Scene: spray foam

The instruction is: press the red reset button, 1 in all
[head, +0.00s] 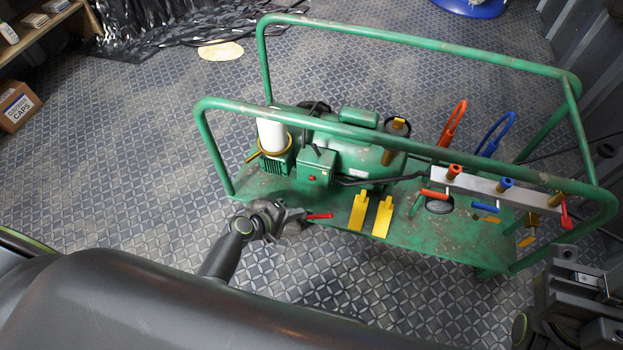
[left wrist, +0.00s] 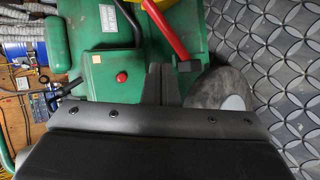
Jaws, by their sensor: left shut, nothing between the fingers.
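The red reset button (head: 311,178) sits on the front of a green control box (head: 317,163) on the green machine cart. In the left wrist view the button (left wrist: 122,77) shows as a red dome on the green box (left wrist: 108,70), left of my fingertips. My left gripper (head: 294,214) is at the cart's near edge, below and left of the button in the head view. Its fingers (left wrist: 165,80) are shut and empty, apart from the button. Part of my right arm's end (head: 585,285) shows at the lower right; its finger state is unclear.
The cart has green tube rails (head: 400,130). A red lever (head: 320,216) lies right beside my left gripper, with yellow pedals (head: 358,212) further right. A wheel (left wrist: 222,98) is right of my fingers in the left wrist view. Patterned floor (head: 150,190) is clear on the left.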

